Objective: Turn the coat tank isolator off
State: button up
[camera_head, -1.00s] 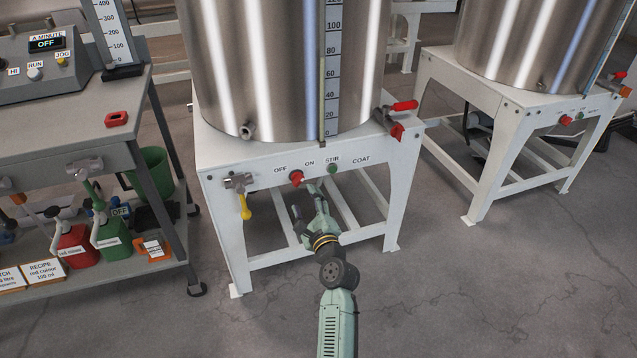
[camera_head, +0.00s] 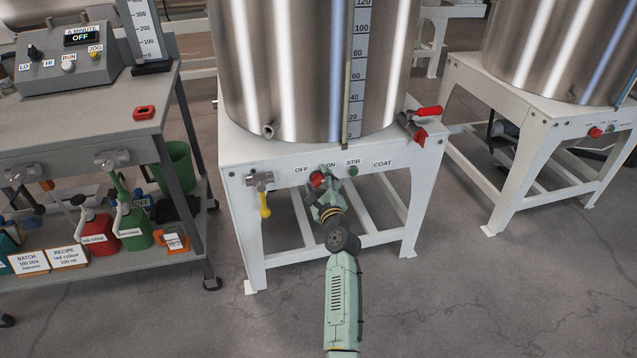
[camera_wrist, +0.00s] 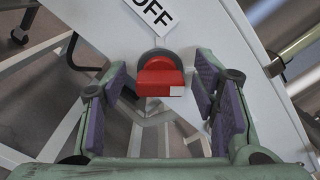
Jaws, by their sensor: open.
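The coat tank isolator is a red rotary knob (camera_head: 317,179) on the white front panel of the middle tank's stand, between the OFF and ON labels. In the wrist view the red knob (camera_wrist: 160,77) has a dark round base and a small pale mark at one corner. My gripper (camera_wrist: 160,98) is open, with a purple-padded finger on each side of the knob. A gap shows between the knob and each pad, most clearly at the left. In the head view my gripper (camera_head: 325,192) is right at the knob and partly covers the panel below it.
A green STIR button (camera_head: 353,171) sits just right of the knob. A yellow-handled valve (camera_head: 264,205) hangs at the panel's left, and a red-handled valve (camera_head: 420,120) is at the right corner. A bench (camera_head: 90,135) stands left; a second tank stand (camera_head: 520,110) stands right.

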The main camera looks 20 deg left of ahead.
jog(key=shift+c, duration=0.3)
jog(key=c, duration=1.1)
